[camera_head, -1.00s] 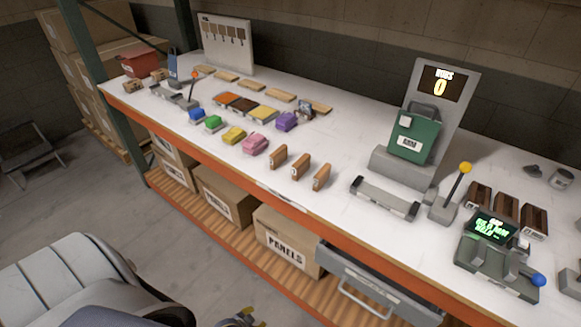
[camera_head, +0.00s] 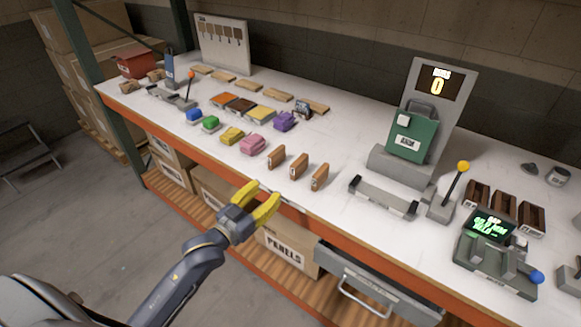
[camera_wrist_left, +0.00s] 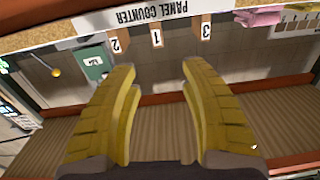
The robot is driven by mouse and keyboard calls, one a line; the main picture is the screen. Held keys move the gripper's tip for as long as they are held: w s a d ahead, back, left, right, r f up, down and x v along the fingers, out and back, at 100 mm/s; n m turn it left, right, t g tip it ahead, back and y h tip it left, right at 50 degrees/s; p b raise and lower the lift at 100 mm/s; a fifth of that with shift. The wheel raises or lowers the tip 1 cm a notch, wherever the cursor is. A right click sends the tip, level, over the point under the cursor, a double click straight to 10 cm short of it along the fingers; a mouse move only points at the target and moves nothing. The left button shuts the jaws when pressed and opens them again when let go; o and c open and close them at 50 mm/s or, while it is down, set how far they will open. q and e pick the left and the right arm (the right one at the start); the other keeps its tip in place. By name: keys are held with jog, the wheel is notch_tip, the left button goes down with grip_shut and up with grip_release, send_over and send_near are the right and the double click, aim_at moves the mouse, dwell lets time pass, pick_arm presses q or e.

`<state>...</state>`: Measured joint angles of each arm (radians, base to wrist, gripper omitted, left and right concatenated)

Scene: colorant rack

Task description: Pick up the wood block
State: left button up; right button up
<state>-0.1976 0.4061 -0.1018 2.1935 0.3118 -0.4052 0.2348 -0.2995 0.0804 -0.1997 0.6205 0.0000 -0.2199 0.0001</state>
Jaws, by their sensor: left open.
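Three small upright orange-brown wood blocks stand in a row near the table's front edge: a left one (camera_head: 276,156), a middle one (camera_head: 299,166) and a right one (camera_head: 319,177). In the left wrist view they carry number tags: block 2 (camera_wrist_left: 115,43), block 1 (camera_wrist_left: 157,38) and block 3 (camera_wrist_left: 206,31). My left gripper (camera_head: 263,195), with yellow fingers, is open and empty in front of the table edge, short of the blocks. Its spread fingers (camera_wrist_left: 160,68) also show in the left wrist view, pointing toward the row. My right gripper is not in view.
A pink item (camera_head: 253,144) and a yellow item (camera_head: 232,136) lie left of the blocks. A grey bar fixture (camera_head: 384,198) and a yellow-knobbed lever (camera_head: 455,190) stand to the right. The orange table edge (camera_head: 222,177) runs in front. Darker wood pieces (camera_head: 503,207) stand farther right.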

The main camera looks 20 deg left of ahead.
pick_arm(q)
jog(key=r, duration=0.1)
send_near(300, 160)
jog(key=x, duration=1)
jog(key=shift+a+f, duration=0.1)
jog(key=shift+c, duration=0.4)
grip_shut()
dwell(0.3)
